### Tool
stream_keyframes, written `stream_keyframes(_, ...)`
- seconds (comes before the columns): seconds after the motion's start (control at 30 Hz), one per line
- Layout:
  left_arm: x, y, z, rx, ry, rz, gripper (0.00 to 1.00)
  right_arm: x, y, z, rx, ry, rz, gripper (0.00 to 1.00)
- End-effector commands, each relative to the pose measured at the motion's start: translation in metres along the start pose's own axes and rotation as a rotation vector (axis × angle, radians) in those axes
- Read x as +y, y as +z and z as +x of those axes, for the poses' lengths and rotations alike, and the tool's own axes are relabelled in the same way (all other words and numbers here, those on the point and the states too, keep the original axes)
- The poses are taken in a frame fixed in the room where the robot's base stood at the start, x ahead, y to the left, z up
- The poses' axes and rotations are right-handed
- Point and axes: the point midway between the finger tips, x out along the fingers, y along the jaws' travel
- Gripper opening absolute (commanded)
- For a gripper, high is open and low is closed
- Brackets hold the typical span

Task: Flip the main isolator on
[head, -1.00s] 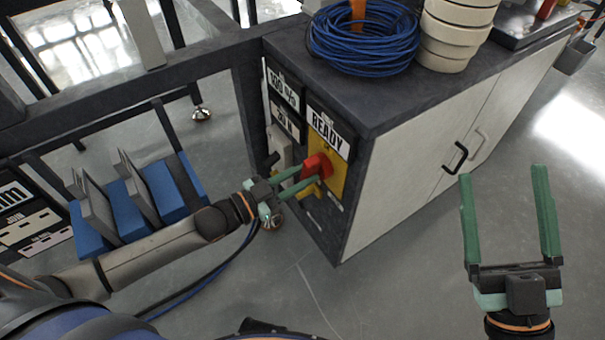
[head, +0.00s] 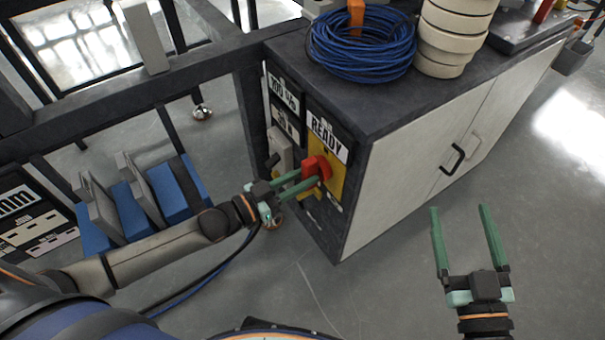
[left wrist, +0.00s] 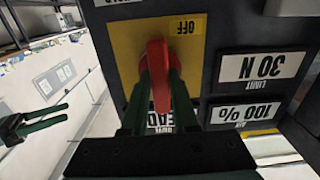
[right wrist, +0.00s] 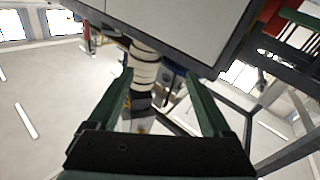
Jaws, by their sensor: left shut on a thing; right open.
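The main isolator is a red handle (head: 318,166) on a yellow plate (head: 341,181) on the end panel of the cabinet. My left gripper (head: 313,183) is shut on the red handle, with a green finger on each side of it. In the left wrist view the red handle (left wrist: 157,72) stands upright between the fingers, and an upside-down OFF label (left wrist: 186,26) shows on the yellow plate beside its upper end. A READY display (head: 326,133) sits above the isolator in the head view. My right gripper (head: 462,209) is open and empty, away from the cabinet.
The cabinet (head: 400,180) carries a blue cable coil (head: 345,60) and a stack of cream rings (head: 452,40) on top. A dark frame beam (head: 130,110) runs left of the panel. Blue blocks (head: 170,188) stand at the left. The floor in front is clear.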

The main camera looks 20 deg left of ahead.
Motion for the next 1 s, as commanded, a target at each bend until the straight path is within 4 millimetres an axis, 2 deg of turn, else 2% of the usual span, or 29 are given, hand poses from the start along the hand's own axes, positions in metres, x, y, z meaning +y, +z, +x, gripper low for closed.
stream_keyframes(0.27,0.0,0.0,0.0,0.001,-0.001,-0.01,0.0,0.0,0.001,0.0,-0.004,0.0,0.002,0.83)
stream_keyframes(0.3,0.0,0.0,0.0,0.001,-0.001,-0.01,0.3,0.0,0.001,0.0,-0.004,0.0,0.002,0.83)
stream_keyframes(0.53,0.0,0.0,0.0,0.001,0.0,-0.008,0.56,0.0,0.001,0.0,-0.003,0.0,0.001,0.83)
stream_keyframes(0.8,0.0,0.0,-0.001,0.001,0.0,-0.006,0.57,0.0,0.0,0.0,-0.002,0.0,0.001,0.83)
stream_keyframes(0.93,0.0,0.0,-0.008,-0.001,0.0,-0.007,0.57,0.0,0.001,0.0,-0.016,-0.001,0.007,0.83)
stream_keyframes(0.97,0.0,0.0,-0.012,-0.002,0.0,-0.007,0.57,0.0,0.004,0.0,-0.029,-0.001,0.01,0.83)
stream_keyframes(1.0,0.0,0.0,-0.017,-0.003,0.0,-0.006,0.57,-0.002,0.016,-0.001,-0.071,-0.001,0.02,0.83)
